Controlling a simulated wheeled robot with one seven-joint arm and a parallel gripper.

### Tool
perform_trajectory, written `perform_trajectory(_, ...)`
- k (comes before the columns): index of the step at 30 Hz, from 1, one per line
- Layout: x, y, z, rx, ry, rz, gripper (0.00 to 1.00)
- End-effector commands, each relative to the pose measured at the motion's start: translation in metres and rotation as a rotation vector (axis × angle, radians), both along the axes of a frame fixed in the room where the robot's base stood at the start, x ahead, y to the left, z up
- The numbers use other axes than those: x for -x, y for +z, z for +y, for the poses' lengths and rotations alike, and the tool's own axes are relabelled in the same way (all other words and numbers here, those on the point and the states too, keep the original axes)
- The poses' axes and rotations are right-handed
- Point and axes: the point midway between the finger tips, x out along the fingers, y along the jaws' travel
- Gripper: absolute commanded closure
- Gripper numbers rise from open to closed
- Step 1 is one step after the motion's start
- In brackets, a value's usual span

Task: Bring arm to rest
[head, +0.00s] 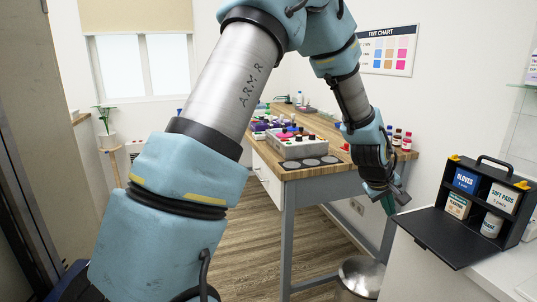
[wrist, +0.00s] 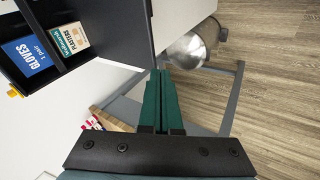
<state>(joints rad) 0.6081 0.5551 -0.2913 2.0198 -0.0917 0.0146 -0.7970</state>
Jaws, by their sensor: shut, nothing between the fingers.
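My gripper (head: 389,204) hangs at the end of my blue and silver arm, right of centre in the head view. It points down in front of the right end of the wooden table, close to the left edge of the open black case. In the wrist view its green fingers (wrist: 162,100) lie together with nothing between them. My arm is bent, rising from the lower left to the top and coming down on the right. The links cover part of the room behind them.
A black case (head: 447,238) with gloves and pads lies open on the right counter. A wooden table (head: 330,182) carries a grey tray and bottles. A metal bin (head: 360,278) stands on the floor below. It also shows in the wrist view (wrist: 193,50). The floor (head: 245,240) left of the table is clear.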

Motion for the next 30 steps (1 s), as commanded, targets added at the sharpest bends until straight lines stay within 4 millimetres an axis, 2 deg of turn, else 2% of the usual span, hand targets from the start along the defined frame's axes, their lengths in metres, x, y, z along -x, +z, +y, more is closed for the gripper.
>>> perform_trajectory(1,-0.014,0.006,0.039,-0.052,0.001,-0.024,1.0)
perform_trajectory(4,-0.027,0.012,0.111,-0.158,-0.019,-0.051,1.0)
perform_trajectory(7,-0.031,0.018,0.184,-0.26,-0.035,-0.058,1.0)
perform_trajectory(10,-0.021,0.024,0.256,-0.355,-0.054,-0.045,1.0)
perform_trajectory(12,-0.007,0.028,0.304,-0.412,-0.066,-0.022,1.0)
perform_trajectory(15,0.018,0.032,0.359,-0.474,-0.086,0.015,1.0)
perform_trajectory(18,0.043,0.034,0.397,-0.512,-0.107,0.051,1.0)
perform_trajectory(21,0.062,0.035,0.418,-0.529,-0.123,0.076,1.0)
perform_trajectory(24,0.07,0.035,0.427,-0.536,-0.131,0.09,1.0)
perform_trajectory(30,0.072,0.035,0.428,-0.538,-0.135,0.091,1.0)
